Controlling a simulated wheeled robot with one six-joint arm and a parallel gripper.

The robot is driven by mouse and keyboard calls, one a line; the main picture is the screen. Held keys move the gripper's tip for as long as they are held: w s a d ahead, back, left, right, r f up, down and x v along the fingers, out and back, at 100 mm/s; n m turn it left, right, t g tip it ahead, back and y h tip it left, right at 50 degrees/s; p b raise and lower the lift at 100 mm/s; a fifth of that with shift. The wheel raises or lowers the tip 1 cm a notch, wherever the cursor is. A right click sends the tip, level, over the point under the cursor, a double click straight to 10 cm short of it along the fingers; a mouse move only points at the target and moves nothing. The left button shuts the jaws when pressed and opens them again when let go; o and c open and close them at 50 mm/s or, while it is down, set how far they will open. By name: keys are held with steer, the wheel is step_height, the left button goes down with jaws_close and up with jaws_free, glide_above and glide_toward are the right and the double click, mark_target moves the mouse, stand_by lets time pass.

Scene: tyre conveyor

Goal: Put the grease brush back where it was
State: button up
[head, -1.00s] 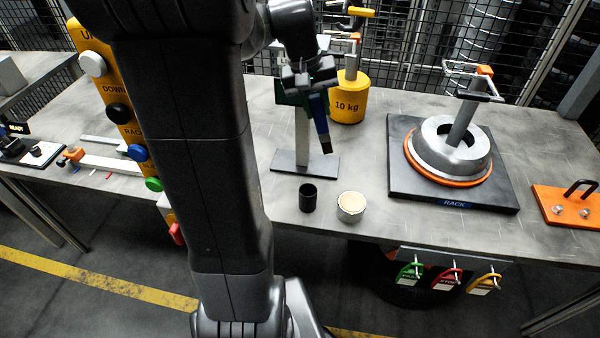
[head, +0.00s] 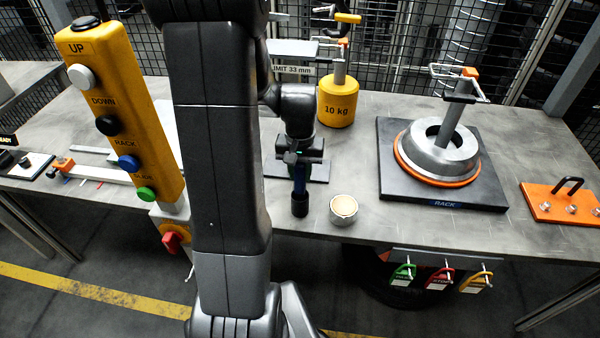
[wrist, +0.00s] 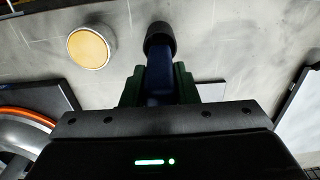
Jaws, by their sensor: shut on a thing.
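The grease brush has a dark blue handle (head: 299,178) and points down from my gripper (head: 300,165). My gripper is shut on it; in the wrist view the green fingers (wrist: 159,88) hold the blue handle (wrist: 160,72) from both sides. The black cup (head: 300,206) stands upright near the table's front edge, directly under the brush, and also shows in the wrist view (wrist: 160,36). The brush's lower end is hidden at the cup's mouth, so it seems to be in the cup; how deep I cannot tell.
A pale pot with cream-coloured contents (head: 343,211) stands close right of the cup. A yellow 10 kg weight (head: 337,103) is behind. A black rack plate (head: 455,190) bearing a metal ring is at right. A yellow button pendant (head: 125,110) is at left.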

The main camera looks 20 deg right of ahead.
steer(key=shift+f, duration=0.3)
steer(key=shift+f, duration=0.15)
steer(key=o, duration=0.9)
step_height(320, 180, up, 12)
steer(key=shift+r, duration=0.2)
